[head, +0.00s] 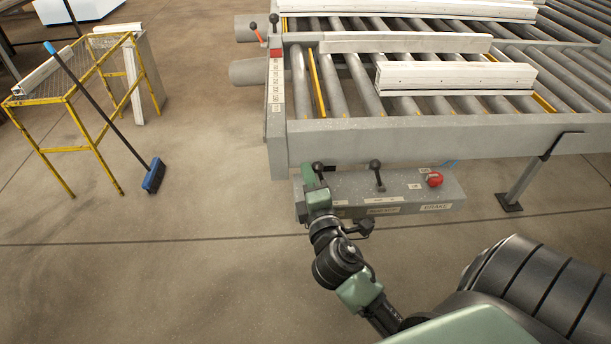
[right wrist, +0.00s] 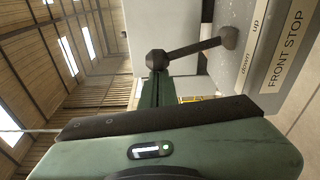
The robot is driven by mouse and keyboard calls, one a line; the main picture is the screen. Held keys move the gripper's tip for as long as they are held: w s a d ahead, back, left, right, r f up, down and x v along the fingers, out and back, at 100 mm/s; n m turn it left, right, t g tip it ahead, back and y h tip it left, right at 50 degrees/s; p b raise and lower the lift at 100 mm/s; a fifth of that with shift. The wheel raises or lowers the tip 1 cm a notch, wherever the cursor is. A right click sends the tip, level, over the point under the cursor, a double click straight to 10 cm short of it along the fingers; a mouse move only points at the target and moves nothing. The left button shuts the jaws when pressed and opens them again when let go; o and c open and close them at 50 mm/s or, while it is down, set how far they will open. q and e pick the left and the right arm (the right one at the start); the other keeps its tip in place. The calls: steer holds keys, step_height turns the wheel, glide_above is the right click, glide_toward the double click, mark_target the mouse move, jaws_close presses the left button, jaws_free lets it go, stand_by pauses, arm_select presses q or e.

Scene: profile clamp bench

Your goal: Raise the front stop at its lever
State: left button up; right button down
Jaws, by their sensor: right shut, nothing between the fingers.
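The front stop lever shows in the right wrist view as a dark knob (right wrist: 157,62) on a rod, pivoting at a grey box beside the label FRONT STOP (right wrist: 287,48). The rod leans toward the "down" mark, away from "up". In the head view its dark knob (head: 317,166) is at the left end of the control box (head: 345,186). My right gripper (head: 314,182) is at this knob, shut and empty; its green fingertips (right wrist: 156,82) are right by the knob. I cannot tell whether they touch. My left gripper is out of view. I cannot identify the stop itself.
A second black lever (head: 376,168) and a red button (head: 433,179) are on the same box. The roller table (head: 430,133) with pale profiles (head: 455,76) stands behind and above. A yellow rack (head: 88,138) and a broom (head: 154,175) stand left, with clear floor between.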

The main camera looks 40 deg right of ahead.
steer(key=d+m, duration=0.1)
steer(key=s+d+m+b, duration=0.1)
steer(key=m, duration=0.1)
steer(key=shift+s+r, duration=0.15)
steer(key=shift+r, duration=0.2)
steer(key=shift+s+d+r+m+t+h+b, duration=0.15)
steer(key=shift+s+d+m+b, duration=0.25)
steer(key=shift+d+m, duration=0.5)
steer(key=shift+s+d+r+m+t+h+b, duration=0.15)
steer(key=shift+s+d+m+t+b, duration=0.25)
steer(key=shift+m, duration=0.8)
steer(key=shift+d+f, duration=0.1)
steer(key=shift+f, duration=0.05)
